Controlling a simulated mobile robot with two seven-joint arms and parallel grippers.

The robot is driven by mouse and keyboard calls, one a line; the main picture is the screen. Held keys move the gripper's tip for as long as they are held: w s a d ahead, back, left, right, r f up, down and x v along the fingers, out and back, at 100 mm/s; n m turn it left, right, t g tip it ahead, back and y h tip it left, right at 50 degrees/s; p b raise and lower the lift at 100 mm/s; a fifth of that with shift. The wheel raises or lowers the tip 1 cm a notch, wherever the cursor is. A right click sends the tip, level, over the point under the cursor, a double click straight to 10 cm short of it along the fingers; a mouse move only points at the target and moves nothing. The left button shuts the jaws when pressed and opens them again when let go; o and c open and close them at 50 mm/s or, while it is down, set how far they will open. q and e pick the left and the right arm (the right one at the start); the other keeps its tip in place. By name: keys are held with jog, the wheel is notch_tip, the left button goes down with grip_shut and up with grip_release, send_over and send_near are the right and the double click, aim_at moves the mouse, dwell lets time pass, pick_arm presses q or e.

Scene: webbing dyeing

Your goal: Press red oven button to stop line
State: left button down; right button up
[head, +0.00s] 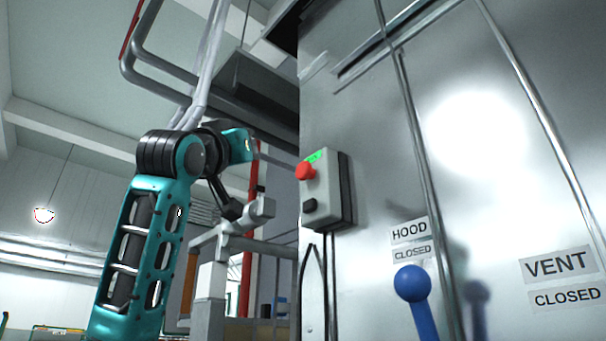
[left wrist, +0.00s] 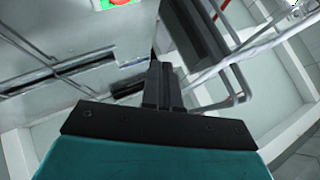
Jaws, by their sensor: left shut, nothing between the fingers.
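The red button (head: 306,171) sticks out from a grey control box (head: 327,192) on the metal oven wall, below a green label. In the left wrist view the red button (left wrist: 122,4) and its green label are cut off by the top edge. My left gripper (head: 231,207) is to the left of the box in the head view and apart from the button. In the left wrist view the left gripper's fingers (left wrist: 161,82) are together, with nothing between them. My right gripper is not in view.
A black button (head: 310,205) sits below the red one. A blue ball-ended lever (head: 412,284) stands right of the box, by the HOOD CLOSED labels (head: 410,231). VENT CLOSED labels (head: 556,264) are farther right. Pipes (head: 160,68) and a pale frame (head: 240,243) are behind my arm.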

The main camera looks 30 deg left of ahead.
pick_arm(q)
jog(key=shift+r, duration=0.1)
dwell(0.3)
jog(key=p, duration=0.2)
send_near(298, 165)
notch_tip(298, 165, up, 4)
jog(key=w+a, duration=0.2)
jog(key=shift+w+d, duration=0.3)
jog(key=shift+w, duration=0.45)
dwell(1.2)
jog(key=shift+w+d, duration=0.2)
jog(key=shift+w, duration=0.1)
jog(key=shift+w+d, duration=0.2)
jog(key=shift+w, duration=0.3)
dwell(0.8)
jog(key=shift+s, duration=0.15)
jog(key=shift+s+a+b, duration=0.4)
jog(key=shift+s+b, duration=0.15)
jog(key=shift+s, duration=0.2)
